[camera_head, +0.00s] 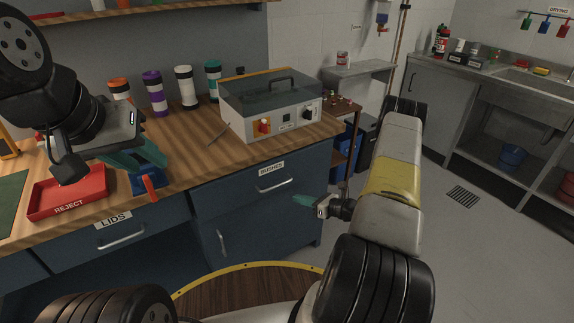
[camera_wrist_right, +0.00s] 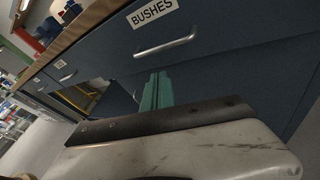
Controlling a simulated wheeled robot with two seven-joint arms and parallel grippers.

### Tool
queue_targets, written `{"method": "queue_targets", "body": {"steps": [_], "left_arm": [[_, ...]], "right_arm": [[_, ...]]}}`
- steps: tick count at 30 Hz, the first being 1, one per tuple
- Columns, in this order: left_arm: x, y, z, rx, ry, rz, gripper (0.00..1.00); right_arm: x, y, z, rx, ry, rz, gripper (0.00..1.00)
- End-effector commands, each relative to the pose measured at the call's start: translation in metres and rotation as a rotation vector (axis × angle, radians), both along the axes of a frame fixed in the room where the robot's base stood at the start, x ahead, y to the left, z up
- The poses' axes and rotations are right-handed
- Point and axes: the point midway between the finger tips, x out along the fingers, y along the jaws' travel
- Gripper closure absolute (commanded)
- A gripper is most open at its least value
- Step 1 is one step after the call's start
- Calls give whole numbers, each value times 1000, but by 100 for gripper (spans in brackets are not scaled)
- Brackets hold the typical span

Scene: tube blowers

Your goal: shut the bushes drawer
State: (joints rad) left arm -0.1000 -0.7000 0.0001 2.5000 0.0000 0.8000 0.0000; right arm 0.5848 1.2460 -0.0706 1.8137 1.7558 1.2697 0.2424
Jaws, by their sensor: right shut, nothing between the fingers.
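The bushes drawer (camera_head: 235,190) is a dark blue front with a white BUSHES label and a silver bar handle (camera_head: 273,184), under the wooden worktop. The drawer (camera_wrist_right: 215,20) and its handle (camera_wrist_right: 166,45) also show in the right wrist view. The front looks close to the cabinet face; I cannot tell whether a small gap remains. My right gripper (camera_head: 303,200) is shut and empty, in front of the cabinet and below the handle. Its teal fingers (camera_wrist_right: 157,92) show below the handle, apart from it. My left gripper (camera_head: 140,162) hovers over the worktop by the red tray; its opening is unclear.
The LIDS drawer (camera_head: 150,221) is left of the bushes drawer. The worktop holds a red REJECT tray (camera_head: 66,207), a blue fixture (camera_head: 148,182), a heater box (camera_head: 270,102) and several capped bottles (camera_head: 186,88). Grey floor (camera_head: 480,235) is open at the right.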

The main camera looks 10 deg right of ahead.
Motion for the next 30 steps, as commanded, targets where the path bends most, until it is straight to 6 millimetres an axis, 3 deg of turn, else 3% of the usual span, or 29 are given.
{"method": "queue_targets", "body": {"steps": [6,10,17,30], "left_arm": [[0,0,0,0,0,0,64],[0,0,0,0,0,0,64],[0,0,0,0,0,0,64],[0,0,0,0,0,0,64]], "right_arm": [[-1,-51,-4,-47,-281,-312,100],[-2,-65,-4,-85,-338,-390,100],[22,-57,-3,-94,-348,-394,100],[106,-25,-3,-94,-347,-391,100]]}}
